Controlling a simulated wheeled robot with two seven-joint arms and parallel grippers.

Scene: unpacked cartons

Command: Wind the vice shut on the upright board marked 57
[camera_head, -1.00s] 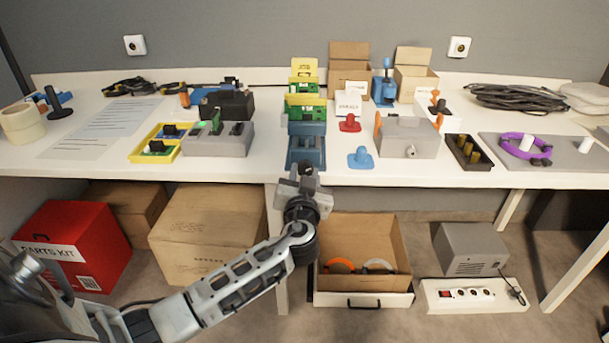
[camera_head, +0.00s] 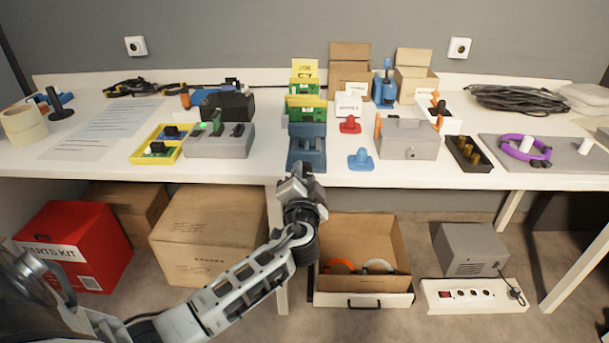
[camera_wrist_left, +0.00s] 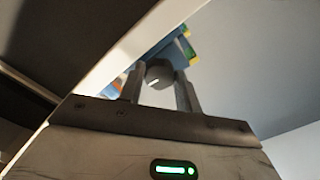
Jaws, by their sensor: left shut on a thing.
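The blue vice (camera_head: 306,132) stands at the front edge of the table in the head view. A green upright board (camera_head: 306,114) with a yellow upper edge stands at its jaws; I cannot tell whether they touch it. A yellow card (camera_head: 304,70) behind reads "JOB" with a partly hidden number like 57. My left gripper (camera_head: 301,177) is at the vice's front, just off the table edge. In the left wrist view, its fingers (camera_wrist_left: 160,88) are shut on a dark round knob (camera_wrist_left: 158,72) with a white mark. My right gripper is out of view.
A grey box with slots (camera_head: 218,141) and a yellow tray (camera_head: 158,148) stand left of the vice. A blue knobbed piece (camera_head: 361,159), a red one (camera_head: 350,125) and a grey box (camera_head: 408,140) stand right. An open carton (camera_head: 362,240) is below the table.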

